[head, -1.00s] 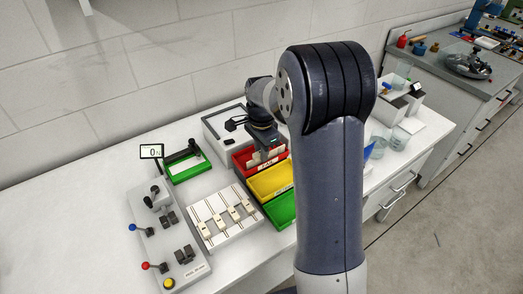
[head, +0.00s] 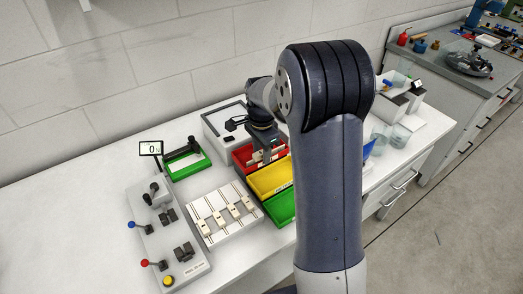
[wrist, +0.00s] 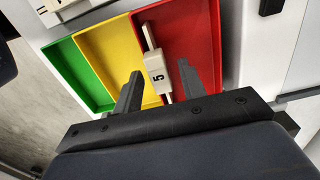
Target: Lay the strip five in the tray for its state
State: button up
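Strip five, a pale strip with a block marked "5" (wrist: 156,68), is at the red tray (wrist: 190,28) in the wrist view, along its side next to the yellow tray (wrist: 104,42). The green tray (wrist: 68,62) is beyond the yellow one. My gripper (wrist: 159,74) is over the red tray with its fingers apart, one on each side of the strip, with gaps between. In the head view my gripper (head: 264,150) is low over the red tray (head: 240,153), and part of the strip shows beneath it. Whether the strip lies flat I cannot tell.
A white rack (head: 222,232) with several pale strips stands left of the yellow (head: 270,180) and green (head: 280,208) trays. A grey control panel (head: 165,235) with levers, a green-based fixture (head: 187,163) and a display (head: 150,148) stand further left. Glass beakers (head: 398,137) are at right.

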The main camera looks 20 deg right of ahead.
aim_at(261, 152)
notch_tip(261, 152, up, 13)
jog(key=shift+r, duration=0.15)
dwell(0.5)
notch_tip(261, 152, down, 13)
jog(key=shift+f, duration=0.2)
jog(key=shift+r, duration=0.55)
jog(key=shift+f, duration=0.15)
